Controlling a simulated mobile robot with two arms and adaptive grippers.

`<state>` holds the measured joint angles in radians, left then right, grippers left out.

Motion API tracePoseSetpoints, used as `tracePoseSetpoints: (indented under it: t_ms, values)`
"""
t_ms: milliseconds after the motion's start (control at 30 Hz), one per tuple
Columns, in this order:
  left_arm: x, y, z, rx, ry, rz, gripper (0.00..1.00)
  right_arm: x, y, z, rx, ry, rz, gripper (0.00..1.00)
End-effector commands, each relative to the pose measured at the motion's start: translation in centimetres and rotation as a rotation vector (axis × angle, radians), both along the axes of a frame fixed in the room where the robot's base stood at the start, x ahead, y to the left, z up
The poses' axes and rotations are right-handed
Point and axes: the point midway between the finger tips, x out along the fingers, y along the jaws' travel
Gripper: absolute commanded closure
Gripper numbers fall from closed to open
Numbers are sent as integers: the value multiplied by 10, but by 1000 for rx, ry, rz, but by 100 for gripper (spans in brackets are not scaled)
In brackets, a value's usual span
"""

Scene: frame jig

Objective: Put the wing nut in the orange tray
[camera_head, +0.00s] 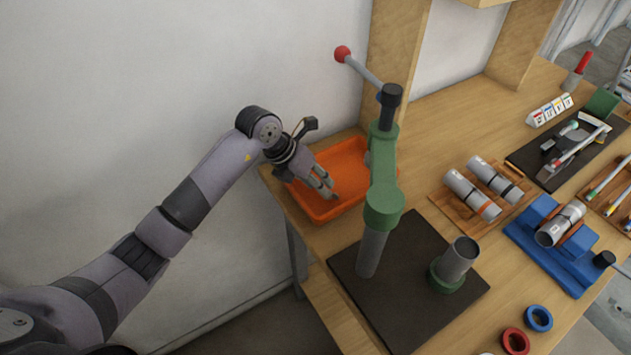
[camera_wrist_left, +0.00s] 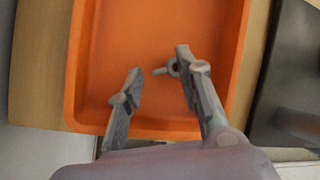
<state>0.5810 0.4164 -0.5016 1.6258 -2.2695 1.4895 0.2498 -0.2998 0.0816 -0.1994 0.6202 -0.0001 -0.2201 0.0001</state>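The orange tray (camera_head: 345,205) stands at the left end of the bench. It also fills much of the left wrist view (camera_wrist_left: 85,60). My left gripper (camera_head: 329,190) is over the tray, fingers pointing down into it. In the left wrist view my left gripper (camera_wrist_left: 158,62) has its two fingers well apart. A small grey piece with a ring and a short stub, apparently the wing nut (camera_wrist_left: 161,71), shows between the fingers, close to the right finger, against the tray floor. I cannot tell whether it touches that finger. My right gripper is not in view.
A green press (camera_head: 384,190) with a red-knobbed lever stands right beside the tray on a dark plate (camera_head: 410,300). Grey cylinders on a wooden rack (camera_head: 440,200), a blue fixture (camera_head: 570,270) and blue and red rings (camera_head: 515,341) lie farther right. A wall is behind.

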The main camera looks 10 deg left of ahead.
Motion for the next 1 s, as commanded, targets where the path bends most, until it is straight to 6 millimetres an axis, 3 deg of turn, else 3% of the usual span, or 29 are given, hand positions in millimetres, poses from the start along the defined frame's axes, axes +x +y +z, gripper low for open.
tracePoseSetpoints:
  t_ms: [600, 1000]
  values:
    - [-27, 45, 96, 1, -4, 1, 67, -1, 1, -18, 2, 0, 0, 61]
    - [-31, 48, 104, 1, -1, 1, 67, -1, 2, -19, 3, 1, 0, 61]
